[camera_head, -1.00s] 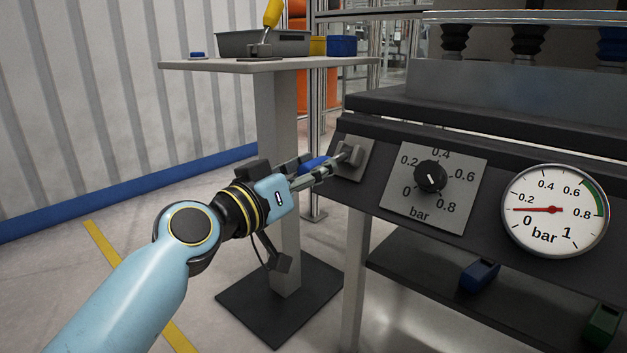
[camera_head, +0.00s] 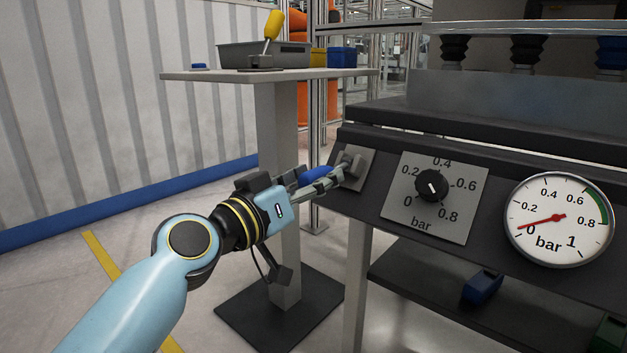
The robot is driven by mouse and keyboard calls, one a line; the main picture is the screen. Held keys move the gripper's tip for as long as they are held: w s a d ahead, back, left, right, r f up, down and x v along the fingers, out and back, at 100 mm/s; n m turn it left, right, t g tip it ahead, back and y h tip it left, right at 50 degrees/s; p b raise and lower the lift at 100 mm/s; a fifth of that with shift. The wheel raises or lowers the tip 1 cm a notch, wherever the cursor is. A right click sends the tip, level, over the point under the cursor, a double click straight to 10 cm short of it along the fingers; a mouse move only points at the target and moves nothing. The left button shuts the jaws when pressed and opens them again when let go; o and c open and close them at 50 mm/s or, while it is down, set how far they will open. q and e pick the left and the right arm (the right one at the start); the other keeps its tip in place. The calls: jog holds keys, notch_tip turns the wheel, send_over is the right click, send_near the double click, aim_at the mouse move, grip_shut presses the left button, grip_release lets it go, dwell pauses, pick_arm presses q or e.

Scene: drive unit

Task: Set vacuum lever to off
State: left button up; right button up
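The vacuum lever has a grey hub on a square grey plate (camera_head: 365,155) at the left end of the dark panel, and a blue handle (camera_head: 316,174) pointing left. My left gripper (camera_head: 330,180) is at this handle, with its fingers reaching toward the hub. A finger covers part of the handle, so I cannot tell whether the fingers are closed on it. The round white gauge (camera_head: 558,220) has its red needle near 0. My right gripper is not in view.
A black pressure knob (camera_head: 431,185) sits on a scale plate right of the lever. A side table (camera_head: 185,76) with a grey bin (camera_head: 235,52) stands behind my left arm. A blue object (camera_head: 482,287) is on the lower shelf.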

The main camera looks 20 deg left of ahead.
pick_arm(q)
jog(key=r+v, duration=0.1)
jog(key=v, duration=1.1)
jog(key=shift+f, duration=0.5)
